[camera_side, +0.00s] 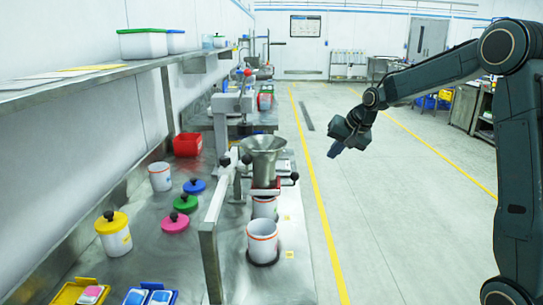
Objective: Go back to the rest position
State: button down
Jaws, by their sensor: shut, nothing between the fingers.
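My gripper (336,149) hangs in the air over the aisle floor, to the right of the bench and clear of everything. Its fingers are together and hold nothing. My arm reaches in from the right edge of the picture. The metal dosing funnel (264,150) sits on its stand on the bench, left of my gripper. A white container with an orange band (262,243) stands on the bench in front of the funnel, and another white container (264,208) is beneath the funnel.
The steel bench (150,255) holds a yellow-lidded white container (114,235), an open white container (160,177), a red bin (187,144), and pink (174,222), green (186,203) and blue (194,186) lids. A shelf (90,80) runs above. The aisle floor (400,220) is clear.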

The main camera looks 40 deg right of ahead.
jog(key=s+a+r+n, duration=0.2)
jog(key=s+a+r, duration=0.1)
jog(key=s+a, duration=0.35)
jog(key=s+a+r+n, duration=0.3)
jog(key=s+a+r, duration=0.1)
jog(key=s+a, duration=0.25)
jog(key=s+a+f+n, duration=0.1)
jog(key=s+a+n, duration=0.1)
jog(key=s, duration=0.6)
jog(key=s+a+f+n+g, duration=0.1)
jog(key=s+a+n, duration=0.2)
jog(key=s, duration=0.6)
jog(key=shift+a+f+y, duration=0.4)
jog(key=shift+a, duration=0.75)
jog(key=shift+s, duration=0.1)
